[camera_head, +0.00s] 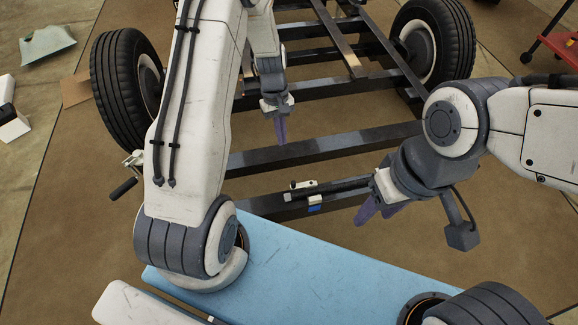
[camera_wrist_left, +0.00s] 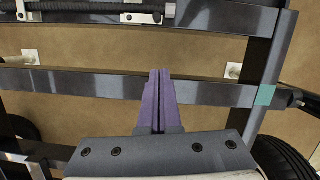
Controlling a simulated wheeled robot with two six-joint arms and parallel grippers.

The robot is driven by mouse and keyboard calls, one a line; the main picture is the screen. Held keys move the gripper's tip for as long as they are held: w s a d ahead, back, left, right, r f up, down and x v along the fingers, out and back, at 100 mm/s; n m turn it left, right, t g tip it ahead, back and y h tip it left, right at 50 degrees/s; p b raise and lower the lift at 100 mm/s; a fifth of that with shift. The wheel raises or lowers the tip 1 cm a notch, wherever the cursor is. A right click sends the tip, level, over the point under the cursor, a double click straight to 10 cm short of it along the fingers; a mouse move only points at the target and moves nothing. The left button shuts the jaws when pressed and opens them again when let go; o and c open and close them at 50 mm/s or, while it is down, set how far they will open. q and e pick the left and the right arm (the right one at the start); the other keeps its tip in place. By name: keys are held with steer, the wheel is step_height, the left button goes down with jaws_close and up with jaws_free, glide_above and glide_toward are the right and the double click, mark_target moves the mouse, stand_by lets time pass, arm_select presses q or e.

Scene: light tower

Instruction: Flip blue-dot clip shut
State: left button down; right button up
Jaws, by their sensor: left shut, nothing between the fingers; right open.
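A small pale clip (camera_head: 305,184) sits on the near dark crossbar, close to a blue mark (camera_head: 315,208) on the bar's front face. A dark rod (camera_head: 342,187) runs beside the clip towards my right gripper; whether the clip is open or closed is too small to tell.
The dark trailer frame has several crossbars (camera_head: 330,138) and two tyres (camera_head: 122,82). A teal mark (camera_wrist_left: 265,96) is on a frame beam. A blue panel (camera_head: 310,270) lies in front. A red cart (camera_head: 562,42) stands at the far right.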

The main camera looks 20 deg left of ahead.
arm_select(q)
steer(key=s+d+f+b, duration=0.3)
steer(key=s+d+f, duration=0.1)
steer(key=f, duration=0.5)
steer(key=shift+s+d+f+b, duration=0.2)
steer(key=shift+s+f+b, duration=0.1)
steer(key=shift+s, duration=0.05)
arm_select(e)
step_height(320, 180, down, 4)
steer(key=shift+r, duration=0.15)
steer(key=shift+a, duration=0.1)
